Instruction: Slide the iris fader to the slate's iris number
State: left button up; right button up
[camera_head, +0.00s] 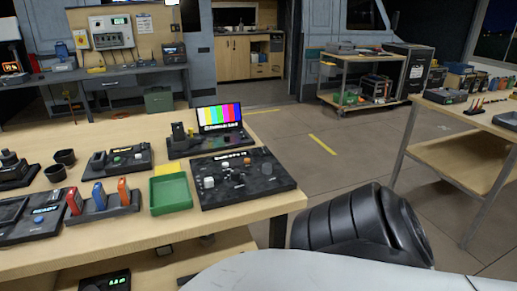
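A black control panel (243,192) lies at the right end of the wooden table, with a white-grey cap (208,182), an orange cap (268,168) and several dark and grey controls. Its small label is too small to read, and I cannot tell which control is the iris fader. Behind it stands a monitor with colour bars (219,118); a line of text under the bars is unreadable. I cannot make out a slate or an iris number for certain. Neither of my grippers shows; only a black link of mine is in view right of the panel.
A green tray (171,194) sits just left of the panel, beside a rack (104,208) of coloured upright pieces. Another black device (121,160) and two dark cups stand farther left. Open floor (335,165) lies between this table and the right-hand bench (465,165).

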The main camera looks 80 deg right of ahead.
aim_at(208, 182)
jog(key=k, duration=0.5)
jog(key=z, duration=1)
